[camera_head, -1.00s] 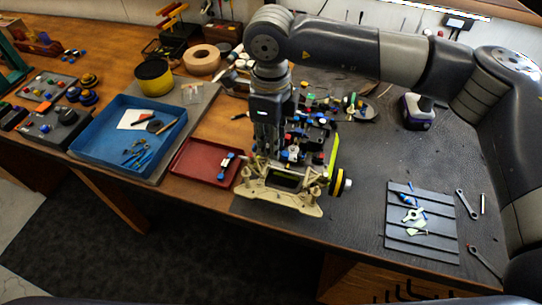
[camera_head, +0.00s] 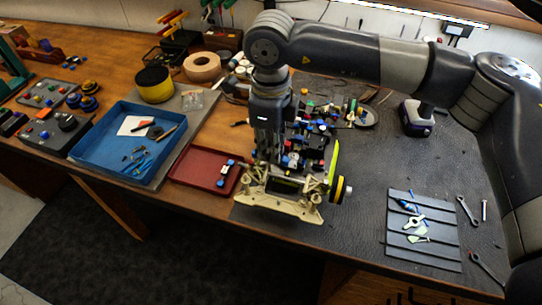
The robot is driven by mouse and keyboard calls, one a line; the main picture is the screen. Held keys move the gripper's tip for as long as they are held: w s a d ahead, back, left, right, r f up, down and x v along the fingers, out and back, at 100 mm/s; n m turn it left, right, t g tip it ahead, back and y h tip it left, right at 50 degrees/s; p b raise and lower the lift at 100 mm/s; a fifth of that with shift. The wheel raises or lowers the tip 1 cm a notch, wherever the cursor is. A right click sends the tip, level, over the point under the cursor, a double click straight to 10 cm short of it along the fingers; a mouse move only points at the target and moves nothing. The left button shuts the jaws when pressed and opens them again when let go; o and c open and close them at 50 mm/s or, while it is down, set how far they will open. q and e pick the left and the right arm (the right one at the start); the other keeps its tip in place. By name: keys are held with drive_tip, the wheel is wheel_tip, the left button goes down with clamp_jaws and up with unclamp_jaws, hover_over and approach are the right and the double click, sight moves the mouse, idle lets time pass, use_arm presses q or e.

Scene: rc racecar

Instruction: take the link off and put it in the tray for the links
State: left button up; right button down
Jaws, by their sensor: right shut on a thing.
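The RC car chassis (camera_head: 290,208) stands at the table's front edge, with a beige bumper end toward me and a crowded middle of black, blue and red parts. My right gripper (camera_head: 268,157) points down into the left side of the car, behind the beige end. Its fingers are close together on a small part there, apparently a link, which is mostly hidden by the fingers and the car. A red tray (camera_head: 190,176) lies just left of the car. A link with blue ends and a pale middle (camera_head: 226,173) lies in its right part. My left gripper is not in view.
A blue tray (camera_head: 95,160) with tools stands further left. A grey ribbed mat (camera_head: 425,254) with small parts lies at right, beside wrenches (camera_head: 467,210). A drill (camera_head: 416,118) stands behind. The dark mat between car and ribbed mat is clear.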

drive_tip(key=shift+r, duration=0.4)
drive_tip(key=shift+r+p, duration=0.6)
drive_tip(key=shift+r, duration=1.35)
drive_tip(key=shift+d, duration=0.1)
